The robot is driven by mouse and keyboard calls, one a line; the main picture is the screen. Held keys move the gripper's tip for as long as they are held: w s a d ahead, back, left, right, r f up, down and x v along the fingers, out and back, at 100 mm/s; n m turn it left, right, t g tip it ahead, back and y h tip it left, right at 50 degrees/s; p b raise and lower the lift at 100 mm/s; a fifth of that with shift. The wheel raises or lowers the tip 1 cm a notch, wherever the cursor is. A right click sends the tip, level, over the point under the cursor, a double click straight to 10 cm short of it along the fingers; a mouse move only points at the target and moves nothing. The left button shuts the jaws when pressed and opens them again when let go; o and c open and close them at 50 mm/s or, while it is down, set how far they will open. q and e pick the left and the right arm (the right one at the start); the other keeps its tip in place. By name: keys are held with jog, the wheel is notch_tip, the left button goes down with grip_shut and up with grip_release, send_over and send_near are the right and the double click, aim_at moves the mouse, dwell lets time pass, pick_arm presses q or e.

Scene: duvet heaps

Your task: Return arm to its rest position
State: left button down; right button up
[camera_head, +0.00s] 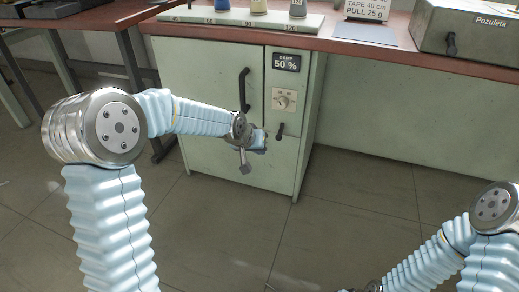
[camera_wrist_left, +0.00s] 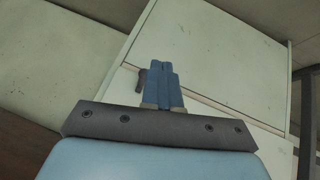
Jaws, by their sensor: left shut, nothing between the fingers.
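My left arm (camera_head: 200,118) comes in from the left, raised, and reaches across the front of a pale green cabinet. Its gripper (camera_head: 259,141) is in front of the cabinet's lower front, left of the small lower handle. In the left wrist view the two blue fingers (camera_wrist_left: 161,68) are together with nothing between them. Whether they touch the cabinet I cannot tell. My right arm (camera_head: 432,262) is bent low at the bottom right; its gripper is beyond the lower edge of the picture.
The cabinet (camera_head: 205,62) has a long black door handle (camera_head: 244,90), a small lower handle (camera_head: 279,131), a dial (camera_head: 284,99) and a "DAMP 50 %" display (camera_head: 286,62). A reddish worktop (camera_head: 330,45) runs above it. The tiled floor (camera_head: 350,210) in front is clear.

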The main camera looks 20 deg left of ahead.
pick_arm(q)
jog(key=s+d+f+g+p, duration=0.4)
jog(key=s+f+p, duration=0.2)
jog(key=s+f, duration=0.85)
jog(key=s+d+f+g+p, duration=0.1)
jog(key=s+f, duration=0.1)
jog(key=s, duration=0.5)
jog(key=s+d+f+g+h+p, duration=0.1)
jog(key=s+d+f+p, duration=0.1)
jog(key=s, duration=0.6)
jog(key=shift+s+f+n+h, duration=0.2)
jog(key=shift+f+n+h, duration=0.15)
jog(key=shift+f, duration=0.4)
